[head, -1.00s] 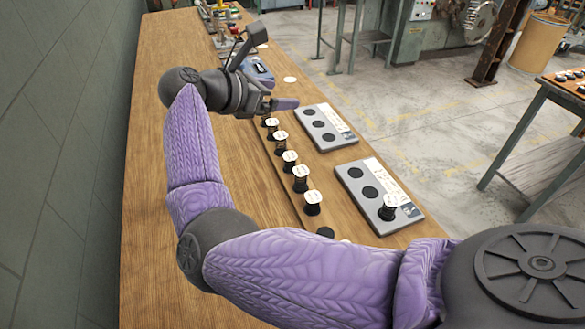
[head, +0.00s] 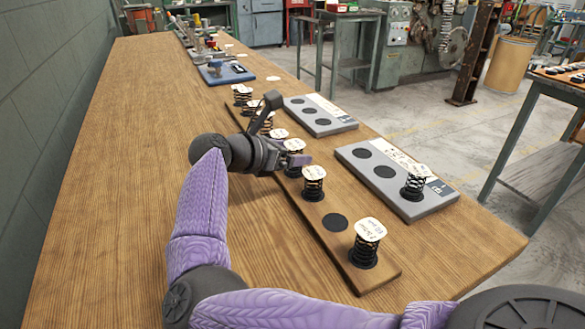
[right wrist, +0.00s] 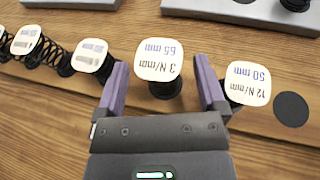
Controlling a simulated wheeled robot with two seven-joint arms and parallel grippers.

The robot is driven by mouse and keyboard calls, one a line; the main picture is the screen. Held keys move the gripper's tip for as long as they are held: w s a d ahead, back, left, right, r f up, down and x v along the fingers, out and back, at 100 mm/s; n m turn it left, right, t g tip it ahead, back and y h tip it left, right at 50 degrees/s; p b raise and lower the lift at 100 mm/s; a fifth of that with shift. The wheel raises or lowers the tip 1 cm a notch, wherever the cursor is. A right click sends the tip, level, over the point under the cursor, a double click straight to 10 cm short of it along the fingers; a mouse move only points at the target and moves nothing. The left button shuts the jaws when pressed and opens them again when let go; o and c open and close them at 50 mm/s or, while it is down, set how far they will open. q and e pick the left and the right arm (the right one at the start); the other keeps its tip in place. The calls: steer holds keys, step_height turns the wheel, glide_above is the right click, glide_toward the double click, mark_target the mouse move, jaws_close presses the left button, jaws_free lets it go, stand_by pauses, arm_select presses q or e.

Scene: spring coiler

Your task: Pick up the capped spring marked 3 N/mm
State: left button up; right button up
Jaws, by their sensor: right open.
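The capped spring marked 3 N/mm, 65 mm (right wrist: 158,62) stands upright between the open fingers of my right gripper (right wrist: 162,78) in the right wrist view. Its pale cap faces up with the print upside down, and a dark coil shows below. In the head view it is the spring (head: 293,146) at my right gripper (head: 297,154), partly hidden by the fingers. Clear gaps show on both sides of the cap. The spring marked 12 N/mm, 50 mm (right wrist: 248,83) stands close beside the right-hand finger. My left gripper is not in view.
The springs stand in a row on a wooden strip (head: 385,272), with an empty black pad (head: 335,222) and another spring (head: 367,240) at the near end. Two grey trays (head: 408,205) (head: 335,127) lie to the right; the nearer holds one spring. The bench's left side is clear.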

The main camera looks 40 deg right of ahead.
mark_target(301, 151)
steer(key=x, duration=0.3)
steer(key=shift+d+f, duration=0.15)
steer(key=shift+d, duration=0.05)
jaws_close()
